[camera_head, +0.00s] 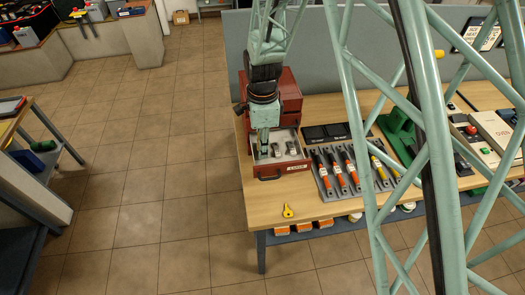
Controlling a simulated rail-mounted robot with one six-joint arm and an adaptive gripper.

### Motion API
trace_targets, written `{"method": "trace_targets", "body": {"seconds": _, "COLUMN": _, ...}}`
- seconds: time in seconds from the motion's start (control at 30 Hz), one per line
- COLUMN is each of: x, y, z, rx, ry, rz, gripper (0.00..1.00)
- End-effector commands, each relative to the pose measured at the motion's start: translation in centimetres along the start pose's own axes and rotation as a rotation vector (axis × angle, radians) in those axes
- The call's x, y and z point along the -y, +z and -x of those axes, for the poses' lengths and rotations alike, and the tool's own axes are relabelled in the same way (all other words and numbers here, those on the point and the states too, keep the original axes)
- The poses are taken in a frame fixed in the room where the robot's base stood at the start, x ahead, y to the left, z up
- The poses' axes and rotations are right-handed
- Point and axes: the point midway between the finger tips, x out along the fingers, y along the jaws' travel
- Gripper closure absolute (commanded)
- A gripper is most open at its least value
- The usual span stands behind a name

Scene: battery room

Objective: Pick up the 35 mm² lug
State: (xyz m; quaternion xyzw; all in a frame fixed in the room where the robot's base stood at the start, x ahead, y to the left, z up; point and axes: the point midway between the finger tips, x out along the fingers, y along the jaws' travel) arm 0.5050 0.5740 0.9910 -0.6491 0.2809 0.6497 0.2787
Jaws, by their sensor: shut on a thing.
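My gripper (263,145) points down into the open drawer (283,172) of a red cabinet (289,88) at the left end of the wooden workbench. Two small metal lugs show in the drawer to the right of my gripper: one in the middle (276,150) and one at the right (291,148). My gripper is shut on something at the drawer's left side. The held piece is mostly hidden by the fingers and too small to make out. The sizes of the lugs cannot be read.
Right of the drawer, a grey tray (325,190) holds several orange-handled tools. A yellow key-like item (288,211) lies near the bench's front edge. A green pale lattice frame (425,150) crosses the right of the view. Open floor lies left.

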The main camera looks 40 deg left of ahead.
Motion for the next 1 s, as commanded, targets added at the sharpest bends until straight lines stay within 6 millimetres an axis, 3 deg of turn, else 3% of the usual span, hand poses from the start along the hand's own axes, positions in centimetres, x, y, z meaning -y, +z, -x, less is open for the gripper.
{"method": "trace_targets", "body": {"seconds": 0.6, "x": 0.2, "y": 0.0, "z": 7.3, "rx": 0.001, "ry": -0.005, "rz": 0.000, "gripper": 0.94}}
{"method": "trace_targets", "body": {"seconds": 1.0, "x": 0.1, "y": 0.0, "z": 8.6, "rx": 0.000, "ry": -0.003, "rz": 0.000, "gripper": 0.94}}
